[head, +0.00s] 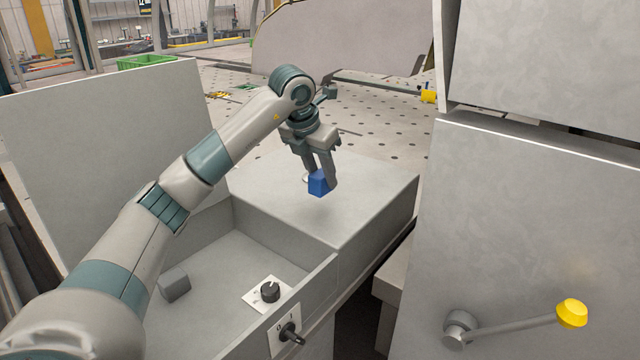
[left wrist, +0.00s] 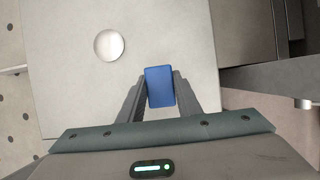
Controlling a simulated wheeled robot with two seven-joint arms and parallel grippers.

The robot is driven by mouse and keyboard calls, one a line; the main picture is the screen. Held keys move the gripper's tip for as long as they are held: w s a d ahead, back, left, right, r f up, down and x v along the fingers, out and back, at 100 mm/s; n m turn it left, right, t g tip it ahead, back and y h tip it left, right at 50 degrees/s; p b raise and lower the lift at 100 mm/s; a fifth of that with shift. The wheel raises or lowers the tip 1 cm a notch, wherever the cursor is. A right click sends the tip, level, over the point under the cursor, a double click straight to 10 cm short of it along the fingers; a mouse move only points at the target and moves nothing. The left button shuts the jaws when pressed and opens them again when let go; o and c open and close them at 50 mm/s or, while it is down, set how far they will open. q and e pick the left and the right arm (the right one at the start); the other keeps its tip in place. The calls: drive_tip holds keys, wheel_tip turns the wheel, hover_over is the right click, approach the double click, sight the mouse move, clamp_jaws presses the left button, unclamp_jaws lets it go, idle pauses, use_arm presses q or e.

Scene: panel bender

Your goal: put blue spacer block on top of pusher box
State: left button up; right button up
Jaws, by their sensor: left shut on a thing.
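My left gripper (head: 320,184) is shut on the blue spacer block (head: 318,184). In the head view the block is held over the flat grey top of a box (head: 362,200), which I take to be the pusher box. A soft shadow lies on the top below the block, so it appears a little above the surface. In the left wrist view the blue block (left wrist: 160,86) sits between the two fingers, over the pale box top (left wrist: 60,60). My right gripper is not in view.
A round light disc (left wrist: 109,45) lies on the box top. In front is an open tray (head: 215,262) with a small grey block (head: 174,284) and a black knob (head: 270,291). A grey cabinet with a yellow-ended crank (head: 572,313) stands at right. A grey panel (head: 110,150) stands at left.

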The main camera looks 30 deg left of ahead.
sight(320, 190)
use_arm(q)
drive_tip(key=shift+a+f, duration=0.15)
drive_tip(key=shift+a, duration=0.1)
drive_tip(key=shift+f, duration=0.15)
drive_tip(key=shift+f+p, duration=1)
drive_tip(key=shift+f, duration=0.85)
